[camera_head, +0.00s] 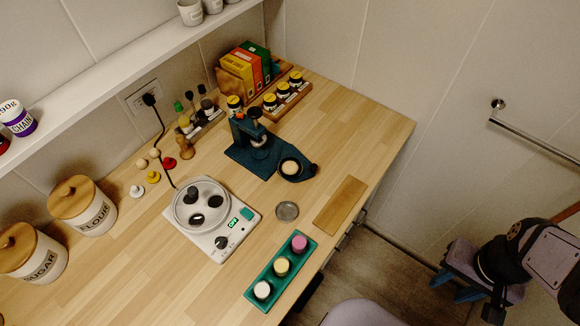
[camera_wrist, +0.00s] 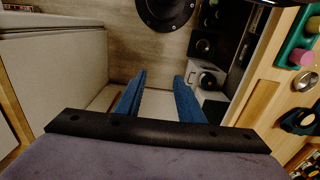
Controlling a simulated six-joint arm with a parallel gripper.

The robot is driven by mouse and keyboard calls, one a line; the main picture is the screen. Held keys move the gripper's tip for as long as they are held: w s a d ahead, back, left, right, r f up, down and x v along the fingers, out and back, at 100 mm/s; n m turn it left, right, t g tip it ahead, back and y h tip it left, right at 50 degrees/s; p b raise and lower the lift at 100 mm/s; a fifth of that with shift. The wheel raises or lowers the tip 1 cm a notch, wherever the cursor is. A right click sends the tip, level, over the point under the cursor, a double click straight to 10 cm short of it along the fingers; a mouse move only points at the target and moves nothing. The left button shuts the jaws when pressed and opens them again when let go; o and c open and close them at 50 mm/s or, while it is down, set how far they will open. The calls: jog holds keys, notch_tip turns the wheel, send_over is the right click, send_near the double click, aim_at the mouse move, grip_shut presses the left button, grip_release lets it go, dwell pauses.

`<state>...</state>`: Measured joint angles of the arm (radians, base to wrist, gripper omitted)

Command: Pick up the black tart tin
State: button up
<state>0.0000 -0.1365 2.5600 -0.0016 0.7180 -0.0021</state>
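A black-rimmed round dish with a cream-coloured middle (camera_head: 290,168) sits on the teal press stand at the back centre of the counter. A small grey metallic round dish (camera_head: 287,211) lies on the wood in front of it. I cannot tell for certain which is the black tart tin. The grey dish also shows at the right edge of the wrist view (camera_wrist: 306,81). My gripper (camera_head: 463,290) is off the counter to the right, apart from both dishes. In the wrist view its blue fingers (camera_wrist: 159,97) are spread, with nothing between them.
A teal tray (camera_head: 254,292) with three round pieces lies at the front edge. A wooden board (camera_head: 341,204) is right of the grey dish. A white appliance (camera_head: 238,240) stands left, the teal press (camera_head: 248,140) behind. A towel rail (camera_head: 535,133) is on the right wall.

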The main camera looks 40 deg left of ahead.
dwell(0.4)
jog(key=o, duration=0.9)
